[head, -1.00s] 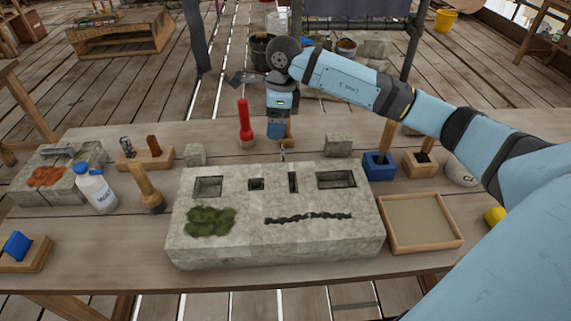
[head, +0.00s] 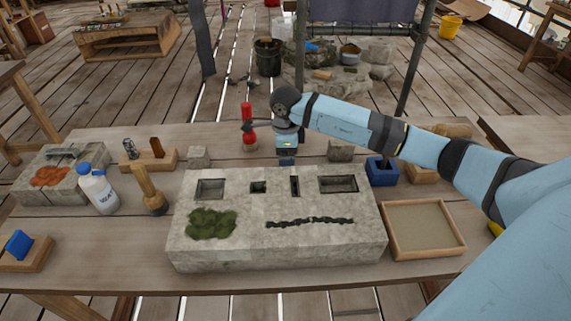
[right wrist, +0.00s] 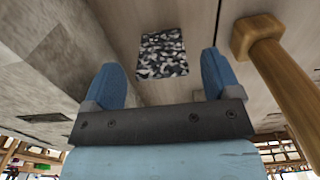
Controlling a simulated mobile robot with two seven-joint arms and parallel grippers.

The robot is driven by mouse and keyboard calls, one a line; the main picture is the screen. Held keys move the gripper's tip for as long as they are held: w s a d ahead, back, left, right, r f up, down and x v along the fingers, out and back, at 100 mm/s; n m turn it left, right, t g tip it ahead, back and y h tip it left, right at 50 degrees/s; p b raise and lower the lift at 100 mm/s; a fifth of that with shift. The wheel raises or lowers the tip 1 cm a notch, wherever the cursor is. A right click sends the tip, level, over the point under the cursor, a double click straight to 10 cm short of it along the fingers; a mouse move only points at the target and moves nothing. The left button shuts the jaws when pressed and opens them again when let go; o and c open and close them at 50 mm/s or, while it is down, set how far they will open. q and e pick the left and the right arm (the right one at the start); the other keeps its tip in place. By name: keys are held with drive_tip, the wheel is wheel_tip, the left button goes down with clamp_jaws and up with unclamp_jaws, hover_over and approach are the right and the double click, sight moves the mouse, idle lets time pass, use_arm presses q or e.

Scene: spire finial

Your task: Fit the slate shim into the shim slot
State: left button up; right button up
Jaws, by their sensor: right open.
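The slate shim (right wrist: 163,53) is a small dark piece with black, grey and white speckles. It lies on the table in the right wrist view, ahead of and between the fingers of my right gripper (right wrist: 163,68), which is open and empty. In the head view my right gripper (head: 287,161) points down just behind the pale stone block (head: 275,245), and the shim is hidden there. The shim slot appears to be the narrow upright opening (head: 295,186) in the block's top, between a small square hole and a wide pocket. My left gripper is not in view.
A wooden handle (right wrist: 275,75) stands close to the right finger in the wrist view. A sand tray (head: 422,228) is right; a white bottle (head: 97,190) is left.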

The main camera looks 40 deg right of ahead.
wheel_tip(320, 180, down, 3)
drive_tip(key=shift+w+f, duration=0.1)
drive_tip(key=c, duration=1.1)
drive_tip(key=shift+r, duration=0.2)
wheel_tip(320, 180, up, 20)
drive_tip(key=shift+f, duration=0.15)
